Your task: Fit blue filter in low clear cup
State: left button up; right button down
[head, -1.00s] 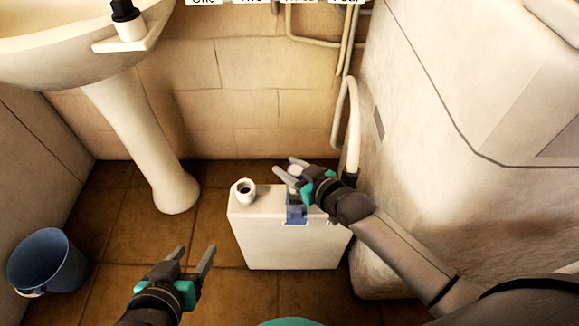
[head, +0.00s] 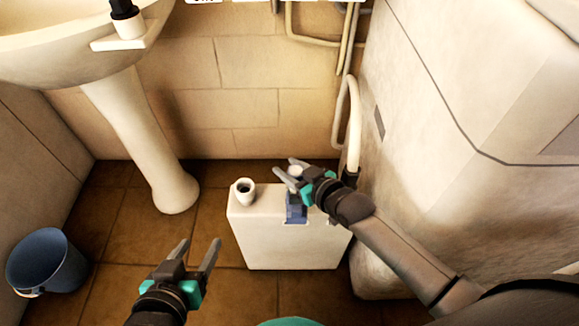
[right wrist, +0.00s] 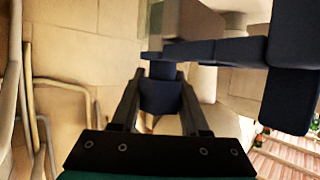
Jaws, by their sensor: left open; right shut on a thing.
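My right gripper (head: 284,169) is over the top of a white box, shut on a dark blue part that I take to be the blue filter (right wrist: 160,97). In the right wrist view this part sits between the fingers, and dark blue pieces stretch from above it to the right. In the head view, blue (head: 296,208) shows just below the right gripper, at the box's front top edge. A pale outline lies under it; I cannot tell whether this is the low clear cup. My left gripper (head: 201,243) is open and empty, left of the box and nearer to me.
The white box (head: 290,245) stands on brown floor tiles, with a small white round fitting (head: 244,191) on its top left. A blue bucket (head: 47,260) is at the far left. A basin pedestal (head: 150,150) stands behind, and a bulky pale body (head: 440,130) fills the right.

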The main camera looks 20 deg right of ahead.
jog(key=shift+p, duration=0.5)
dwell(0.6)
jog(key=shift+f+b, duration=0.45)
jog(key=shift+f, duration=0.15)
dwell(0.3)
jog(key=c, duration=0.7)
grip_release()
